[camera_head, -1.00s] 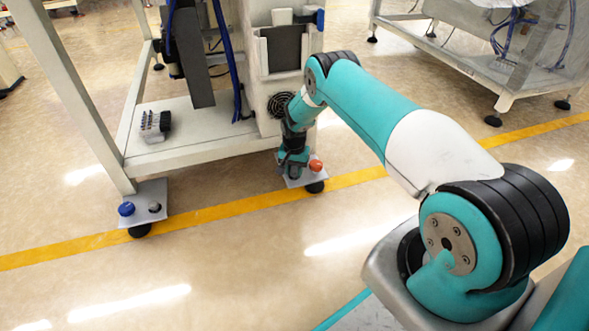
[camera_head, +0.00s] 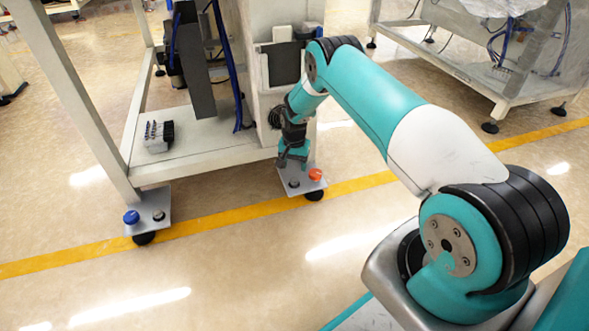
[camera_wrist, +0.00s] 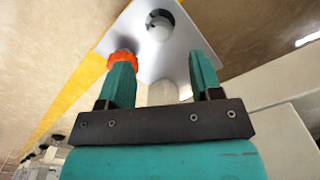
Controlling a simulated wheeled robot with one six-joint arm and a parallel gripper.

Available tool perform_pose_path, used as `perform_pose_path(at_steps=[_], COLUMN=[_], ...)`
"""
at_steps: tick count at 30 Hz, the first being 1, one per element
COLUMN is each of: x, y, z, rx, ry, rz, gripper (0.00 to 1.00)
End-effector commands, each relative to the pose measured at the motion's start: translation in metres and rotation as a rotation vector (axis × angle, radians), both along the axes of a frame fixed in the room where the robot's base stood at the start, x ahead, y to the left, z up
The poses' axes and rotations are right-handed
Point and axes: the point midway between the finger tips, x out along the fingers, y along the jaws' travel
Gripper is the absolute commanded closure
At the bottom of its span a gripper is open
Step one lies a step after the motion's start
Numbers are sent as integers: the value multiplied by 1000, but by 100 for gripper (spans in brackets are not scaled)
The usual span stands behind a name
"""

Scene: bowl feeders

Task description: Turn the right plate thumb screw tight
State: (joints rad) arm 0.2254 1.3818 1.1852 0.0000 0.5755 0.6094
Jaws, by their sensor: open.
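The right plate (camera_head: 288,171) is a grey metal foot plate at the machine's right front corner. It carries an orange knob (camera_head: 315,174) and a small dark round screw knob (camera_head: 294,184). My gripper (camera_head: 292,161) is above the plate, open and empty, apart from the dark knob. In the wrist view the plate (camera_wrist: 190,47) fills the upper middle, with the dark knob (camera_wrist: 160,26) beyond my fingertips (camera_wrist: 163,62). The orange knob (camera_wrist: 122,57) shows just past the left finger, partly hidden by it; I cannot tell whether they touch.
The left foot plate (camera_head: 148,203) carries a blue knob (camera_head: 131,217) and a dark knob. The cream machine frame (camera_head: 205,147) stands close behind my gripper, with a small connector block (camera_head: 158,136) on its shelf. Floor in front, across a yellow line (camera_head: 235,216), is clear.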

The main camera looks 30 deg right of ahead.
Motion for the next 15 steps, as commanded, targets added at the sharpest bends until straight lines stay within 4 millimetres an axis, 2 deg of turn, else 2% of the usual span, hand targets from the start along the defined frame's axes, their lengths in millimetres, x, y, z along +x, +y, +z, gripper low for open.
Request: perform_pose_path(at_steps=[1, 6, 15], x=[0, 0, -1], y=[0, 0, 0], z=[18, 42, 51], rx=[0, 0, 0], ry=[0, 0, 1], rz=[0, 0, 0], gripper=[41, 41, 41])
